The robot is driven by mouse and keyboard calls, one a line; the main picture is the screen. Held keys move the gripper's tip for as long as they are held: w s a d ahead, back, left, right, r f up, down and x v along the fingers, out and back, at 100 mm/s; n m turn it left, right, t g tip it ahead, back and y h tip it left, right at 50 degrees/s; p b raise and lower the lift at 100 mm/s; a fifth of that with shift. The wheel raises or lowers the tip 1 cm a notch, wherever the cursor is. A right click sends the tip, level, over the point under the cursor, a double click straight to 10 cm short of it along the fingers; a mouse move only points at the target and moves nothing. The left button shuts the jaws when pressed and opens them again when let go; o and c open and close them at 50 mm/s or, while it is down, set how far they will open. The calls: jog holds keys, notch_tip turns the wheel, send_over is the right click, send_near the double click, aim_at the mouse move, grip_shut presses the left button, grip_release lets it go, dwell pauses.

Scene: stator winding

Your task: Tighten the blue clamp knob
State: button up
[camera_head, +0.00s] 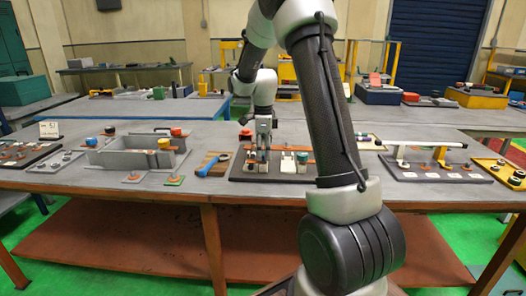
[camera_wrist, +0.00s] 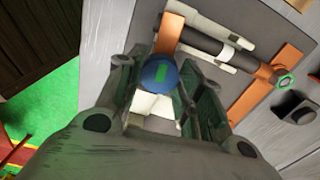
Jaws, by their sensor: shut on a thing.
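The blue clamp knob (camera_wrist: 159,74) shows in the wrist view as a round blue ball with a green mark on its face. It sits between the two fingers of my gripper (camera_wrist: 168,85), which are shut on it. The knob lies beside an orange strip (camera_wrist: 168,34) of the fixture. In the head view my gripper (camera_head: 262,152) points down over the dark fixture plate (camera_head: 240,174) on the table. The knob is hidden there behind the fingers.
A grey open box (camera_head: 125,155) with coloured knobs stands to the left. A blue-ended tool (camera_head: 212,165) lies just left of the plate. A plate with a white tube (camera_head: 432,145) lies to the right.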

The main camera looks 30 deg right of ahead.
jog(key=shift+w+d+r, duration=0.15)
jog(key=shift+r, duration=0.05)
jog(key=o, duration=1)
jog(key=shift+o, duration=0.2)
jog(key=shift+f, duration=0.1)
notch_tip(320, 180, up, 12)
